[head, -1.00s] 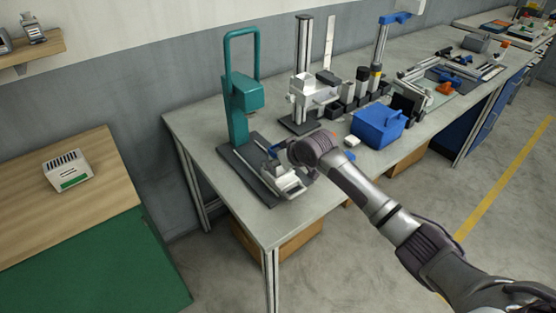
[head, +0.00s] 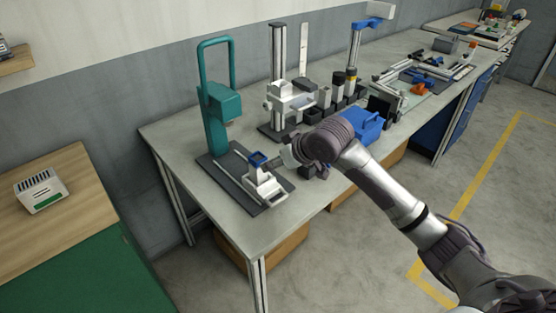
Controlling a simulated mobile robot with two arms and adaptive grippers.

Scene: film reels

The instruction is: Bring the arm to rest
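My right arm comes in from the lower right and reaches over the grey workbench (head: 225,215). Its thick dark wrist faces me, and my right gripper (head: 308,168) is mostly hidden behind and below it. I cannot see whether its fingers are open or shut, or whether they hold anything. My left gripper is not in view.
A teal press (head: 219,105) stands at the bench's left end. A white column device (head: 282,95), dark bins and a blue box (head: 362,125) stand behind my wrist. A wooden-topped cabinet (head: 70,205) is at left. The floor on the right is clear.

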